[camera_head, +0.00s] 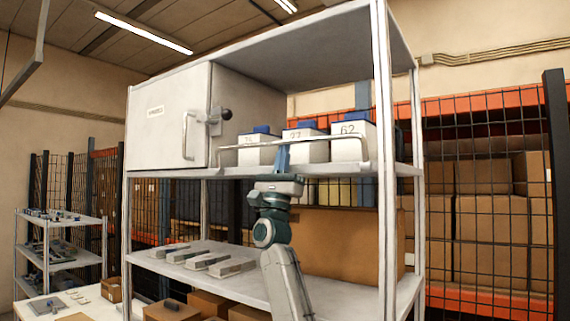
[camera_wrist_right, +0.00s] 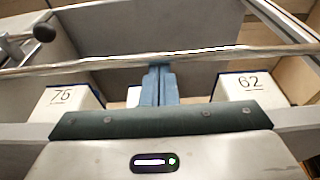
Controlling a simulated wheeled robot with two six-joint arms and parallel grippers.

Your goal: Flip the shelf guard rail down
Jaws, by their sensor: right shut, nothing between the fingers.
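The shelf guard rail (camera_head: 240,147) is a thin metal bar standing raised along the upper shelf's front edge, in front of the white boxes. In the right wrist view the rail (camera_wrist_right: 240,52) crosses the whole picture. My right gripper (camera_head: 283,150) is at the middle of the rail, pointing up, with its blue fingers shut and empty. In the right wrist view the fingertips (camera_wrist_right: 158,70) reach the rail's lower side; I cannot tell whether they touch it. My left gripper is not in view.
White boxes with blue tops stand behind the rail, including one marked 62 (camera_head: 349,138). A white cabinet (camera_head: 168,120) with a dark-knobbed latch (camera_head: 226,114) is at the left. Grey parts (camera_head: 218,264) lie on the lower shelf (camera_head: 190,278).

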